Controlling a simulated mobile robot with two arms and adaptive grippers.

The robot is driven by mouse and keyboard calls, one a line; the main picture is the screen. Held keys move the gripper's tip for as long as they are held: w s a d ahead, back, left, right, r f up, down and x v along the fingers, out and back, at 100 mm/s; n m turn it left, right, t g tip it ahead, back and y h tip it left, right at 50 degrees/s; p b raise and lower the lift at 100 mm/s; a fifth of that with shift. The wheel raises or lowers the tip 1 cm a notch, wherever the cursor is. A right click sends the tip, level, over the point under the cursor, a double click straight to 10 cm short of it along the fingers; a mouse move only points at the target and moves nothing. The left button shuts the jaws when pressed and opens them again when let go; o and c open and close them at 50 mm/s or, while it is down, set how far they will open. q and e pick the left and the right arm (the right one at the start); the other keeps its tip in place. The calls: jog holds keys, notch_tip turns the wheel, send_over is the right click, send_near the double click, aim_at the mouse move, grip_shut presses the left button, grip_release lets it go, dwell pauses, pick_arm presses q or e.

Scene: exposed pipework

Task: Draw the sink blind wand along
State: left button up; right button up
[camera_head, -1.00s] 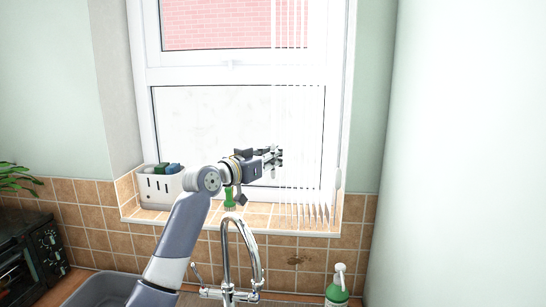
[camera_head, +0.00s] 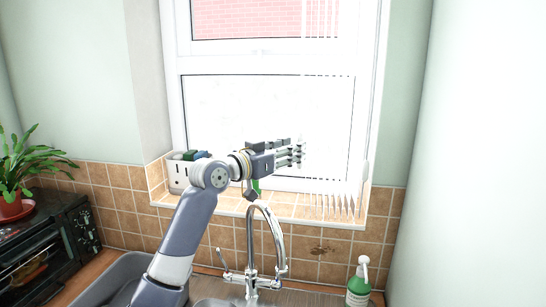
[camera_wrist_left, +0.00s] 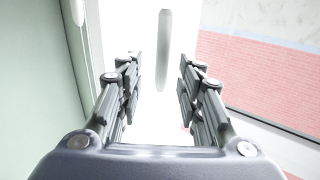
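The blind's thin white vertical slats (camera_head: 325,205) hang at the right side of the window. A pale rod with a rounded lower end, apparently the wand (camera_wrist_left: 163,50), hangs ahead of my left gripper in the left wrist view, between the lines of its fingers. I cannot pick it out against the bright window in the head view. My left gripper (camera_head: 302,155) points right at the slats' left edge; its fingers stand apart in the left wrist view (camera_wrist_left: 157,90), with nothing seen held. Whether it touches the wand is unclear. My right gripper is not in view.
A chrome tap (camera_head: 268,235) stands below my left arm. A white caddy (camera_head: 178,175) sits on the tiled sill. A green soap bottle (camera_head: 359,285) stands at the right. A black oven (camera_head: 50,245) and a potted plant (camera_head: 15,180) are at left.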

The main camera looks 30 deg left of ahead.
pick_arm(q)
jog(key=v, duration=0.7)
jog(key=shift+s+f, duration=0.1)
